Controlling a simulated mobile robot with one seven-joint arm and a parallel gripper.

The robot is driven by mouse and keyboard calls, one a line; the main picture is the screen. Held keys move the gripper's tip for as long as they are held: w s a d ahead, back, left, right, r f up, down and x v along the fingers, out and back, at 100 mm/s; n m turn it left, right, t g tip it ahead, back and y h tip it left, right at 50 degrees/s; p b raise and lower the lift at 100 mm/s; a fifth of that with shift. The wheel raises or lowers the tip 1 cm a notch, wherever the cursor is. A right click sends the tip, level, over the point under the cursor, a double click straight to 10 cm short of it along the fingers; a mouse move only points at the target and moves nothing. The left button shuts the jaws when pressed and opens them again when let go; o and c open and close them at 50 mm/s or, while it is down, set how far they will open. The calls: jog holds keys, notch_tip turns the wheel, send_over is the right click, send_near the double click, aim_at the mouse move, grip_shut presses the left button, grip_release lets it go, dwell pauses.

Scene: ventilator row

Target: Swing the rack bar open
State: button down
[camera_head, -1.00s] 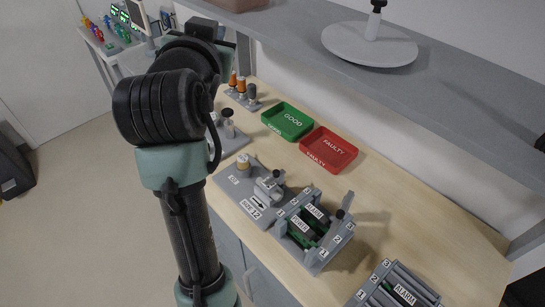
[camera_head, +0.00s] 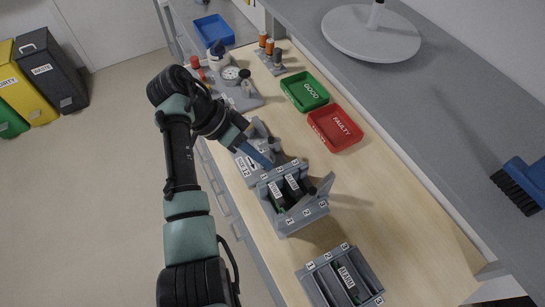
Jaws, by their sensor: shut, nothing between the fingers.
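The grey rack (camera_head: 292,222) stands on the wooden bench, with labelled slots holding dark green cards (camera_head: 279,199). A grey bar (camera_head: 321,188) with a black knob (camera_head: 312,191) shows at its right side, slanting up; whether it is latched is unclear. My gripper (camera_head: 268,164), with blue-grey fingers, is shut and empty. It points down to the right over the grey labelled fixture (camera_head: 243,165), just behind the rack's far left corner. It appears apart from the bar. The arm and fingers hide part of the fixture.
A green GOOD tray (camera_head: 290,101) and a red FAULTY tray (camera_head: 318,134) lie behind the rack. A second grey rack (camera_head: 316,290) stands nearer on the bench. A grey shelf (camera_head: 440,110) overhangs the right, holding a blue brush (camera_head: 524,187). Bare wood (camera_head: 385,200) lies right of the rack.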

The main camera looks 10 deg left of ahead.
aim_at(294, 192)
jog(key=x, duration=0.3)
jog(key=p+x, duration=0.1)
jog(key=x, duration=0.2)
jog(key=shift+d+r, duration=0.15)
jog(key=shift+d, duration=0.2)
jog(key=s+d+p, duration=0.1)
jog(key=d+p, duration=0.1)
jog(key=shift+s+d+f+p, duration=0.15)
jog(key=shift+s+f+p, duration=0.05)
jog(key=shift+s+p, duration=0.15)
jog(key=shift+s+d+f, duration=0.15)
jog(key=shift+s+d, duration=0.2)
jog(key=shift+d, duration=0.2)
